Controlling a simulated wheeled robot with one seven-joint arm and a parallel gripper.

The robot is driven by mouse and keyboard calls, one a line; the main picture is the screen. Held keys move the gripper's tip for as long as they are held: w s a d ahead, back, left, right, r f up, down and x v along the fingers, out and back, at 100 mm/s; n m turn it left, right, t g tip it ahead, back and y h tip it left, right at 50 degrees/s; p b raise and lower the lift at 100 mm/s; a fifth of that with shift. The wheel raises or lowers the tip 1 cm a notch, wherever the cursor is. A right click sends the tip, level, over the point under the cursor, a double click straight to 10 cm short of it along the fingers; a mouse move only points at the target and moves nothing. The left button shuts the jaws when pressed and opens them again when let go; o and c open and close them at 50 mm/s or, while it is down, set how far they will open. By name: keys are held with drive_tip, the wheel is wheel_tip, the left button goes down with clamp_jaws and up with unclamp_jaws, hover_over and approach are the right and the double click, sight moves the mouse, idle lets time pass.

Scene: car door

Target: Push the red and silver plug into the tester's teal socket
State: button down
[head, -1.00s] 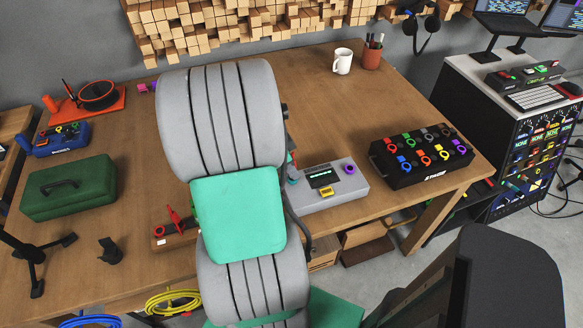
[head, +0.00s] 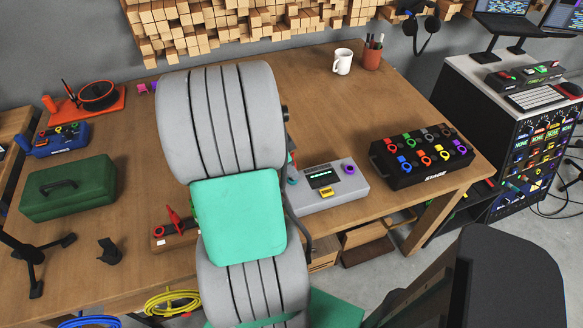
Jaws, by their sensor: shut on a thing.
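The tester (head: 345,190) is a grey box on the workbench, right of my arm. It has a dark display with green characters, a yellow part in front and a purple ring at its right. Its left end is hidden behind my arm. A small teal part (head: 292,172) shows at the arm's edge; I cannot tell whether it is the socket. A red upright piece (head: 173,214) stands at a low wooden block (head: 168,240) left of my arm; I cannot tell whether it is the plug. My gripper is hidden behind my arm.
A black box with several coloured rings (head: 420,157) stands right of the tester. A green case (head: 68,189) and a blue box (head: 60,139) are at the left. A white mug (head: 342,62) and a pen cup (head: 372,56) stand at the back. The bench behind the tester is clear.

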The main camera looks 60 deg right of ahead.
drive_tip(key=shift+f+b, duration=0.5)
drive_tip(key=shift+f, duration=0.1)
drive_tip(key=c, duration=1.2)
unclamp_jaws()
drive_tip(key=shift+c, duration=0.2)
drive_tip(key=shift+r, duration=0.1)
drive_tip(key=v, duration=0.7)
drive_tip(key=shift+r, duration=0.3)
drive_tip(key=shift+w+a, duration=0.1)
